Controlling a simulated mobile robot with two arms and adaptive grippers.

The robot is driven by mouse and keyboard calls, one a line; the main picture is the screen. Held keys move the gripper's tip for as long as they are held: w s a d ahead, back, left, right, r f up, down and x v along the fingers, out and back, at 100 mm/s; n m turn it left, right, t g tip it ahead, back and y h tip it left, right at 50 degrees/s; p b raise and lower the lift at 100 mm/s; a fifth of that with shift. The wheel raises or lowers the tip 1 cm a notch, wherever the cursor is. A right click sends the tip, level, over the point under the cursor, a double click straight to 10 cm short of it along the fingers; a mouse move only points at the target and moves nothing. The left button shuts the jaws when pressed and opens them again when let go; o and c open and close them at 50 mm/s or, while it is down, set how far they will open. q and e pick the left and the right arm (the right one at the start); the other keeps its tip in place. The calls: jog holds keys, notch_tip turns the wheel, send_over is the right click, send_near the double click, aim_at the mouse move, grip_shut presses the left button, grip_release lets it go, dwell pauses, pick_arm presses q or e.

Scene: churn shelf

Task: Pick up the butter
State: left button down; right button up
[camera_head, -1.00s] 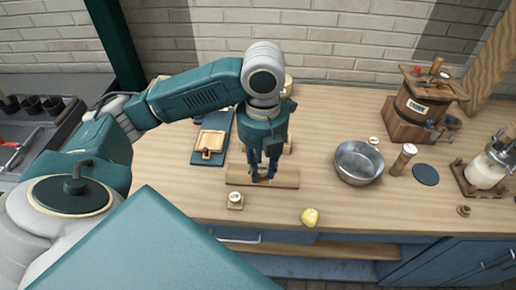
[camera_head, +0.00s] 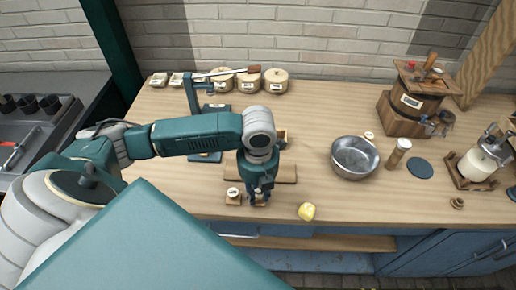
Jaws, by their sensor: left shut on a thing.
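A pale yellow lump (camera_head: 307,211), which looks like the butter, lies on the wooden counter (camera_head: 330,200) near its front edge. My left gripper (camera_head: 259,200) points down, a little to the left of the lump and apart from it. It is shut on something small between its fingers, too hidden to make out. A small wooden block with a pale round top (camera_head: 233,196) stands just left of the fingers. A flat wooden board (camera_head: 284,174) lies behind the gripper, partly covered by it. My right gripper is not in view.
A metal bowl (camera_head: 355,157) and a wooden cylinder (camera_head: 397,155) stand to the right. A barrel churn (camera_head: 412,108) and a glass jar (camera_head: 482,163) are farther right. Lidded pots (camera_head: 275,81) line the back. The counter between bowl and front edge is clear.

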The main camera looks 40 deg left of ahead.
aim_at(258, 193)
pick_arm(q)
jog(key=c, duration=1.5)
grip_release()
jog(key=shift+f, duration=0.1)
jog(key=shift+o, duration=0.2)
notch_tip(258, 193, up, 12)
jog(key=b, duration=0.1)
jog(key=shift+f+b, duration=0.2)
jog(key=shift+b, duration=0.1)
jog(key=shift+r, duration=0.4)
jog(key=shift+c, duration=1)
